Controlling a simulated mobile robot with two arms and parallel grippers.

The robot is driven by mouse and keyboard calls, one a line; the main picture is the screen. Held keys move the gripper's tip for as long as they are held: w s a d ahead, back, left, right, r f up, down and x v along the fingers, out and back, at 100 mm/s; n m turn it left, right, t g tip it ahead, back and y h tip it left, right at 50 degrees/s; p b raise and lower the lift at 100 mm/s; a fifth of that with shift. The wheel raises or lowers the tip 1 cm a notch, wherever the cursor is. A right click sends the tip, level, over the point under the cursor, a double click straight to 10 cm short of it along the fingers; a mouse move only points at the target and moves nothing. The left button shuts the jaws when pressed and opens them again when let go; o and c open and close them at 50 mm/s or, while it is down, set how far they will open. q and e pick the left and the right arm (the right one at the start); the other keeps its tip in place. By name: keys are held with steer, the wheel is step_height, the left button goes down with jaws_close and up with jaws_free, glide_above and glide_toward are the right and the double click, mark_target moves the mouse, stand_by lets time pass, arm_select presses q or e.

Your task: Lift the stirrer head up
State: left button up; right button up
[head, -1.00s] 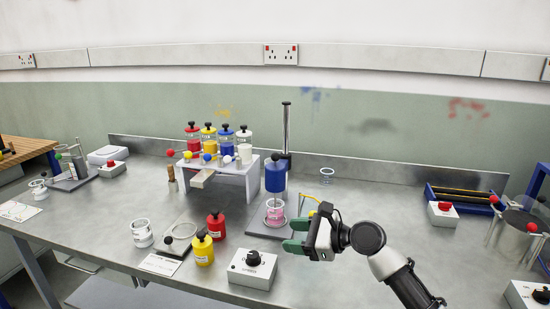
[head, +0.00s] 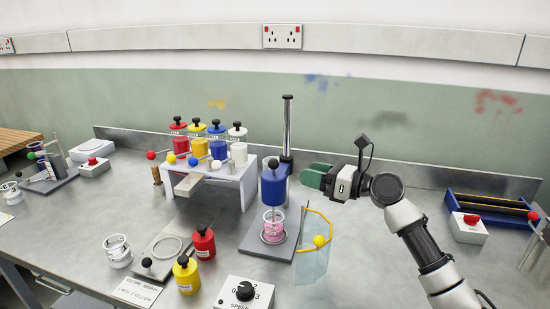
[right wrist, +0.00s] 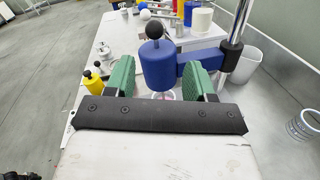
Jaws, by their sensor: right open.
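The stirrer head is a blue cylinder (head: 274,188) on an upright metal post (head: 287,125), above a glass beaker of pink liquid (head: 273,225). In the right wrist view the blue stirrer head (right wrist: 156,68), with a black ball knob on top, appears in the gap between the green fingers. A blue arm joins it to the post. My right gripper (head: 312,177) is open and empty, just right of the stirrer head at about its height, with a small gap seen in the head view. My left gripper is not in view.
A clear guard with a yellow frame (head: 314,250) stands right of the beaker, below my right gripper. A white rack (head: 222,180) with coloured bottles stands left of the post. A speed dial box (head: 243,293) and red (head: 203,244) and yellow (head: 186,275) bottles are in front.

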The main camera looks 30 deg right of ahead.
mark_target(278, 165)
steer(key=w+a, duration=0.1)
steer(key=w, duration=0.1)
steer(key=w+a+r+p, duration=0.1)
steer(key=w+a, duration=0.1)
steer(key=shift+a, duration=0.25)
steer(key=x, duration=0.4)
steer(key=shift+w+d+f, duration=0.1)
steer(key=shift+d+f, duration=0.1)
steer(key=shift+f, duration=0.1)
steer(key=shift+w+a+p, duration=0.3)
steer(key=shift+w+a, duration=0.05)
steer(key=shift+w, duration=0.1)
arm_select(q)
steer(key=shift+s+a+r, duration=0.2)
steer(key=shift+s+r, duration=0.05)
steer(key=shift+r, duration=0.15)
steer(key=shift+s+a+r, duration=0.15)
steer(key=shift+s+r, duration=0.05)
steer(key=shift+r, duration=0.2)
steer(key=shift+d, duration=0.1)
arm_select(e)
steer(key=shift+c, duration=0.8)
jaws_close()
steer(key=shift+r, duration=0.1)
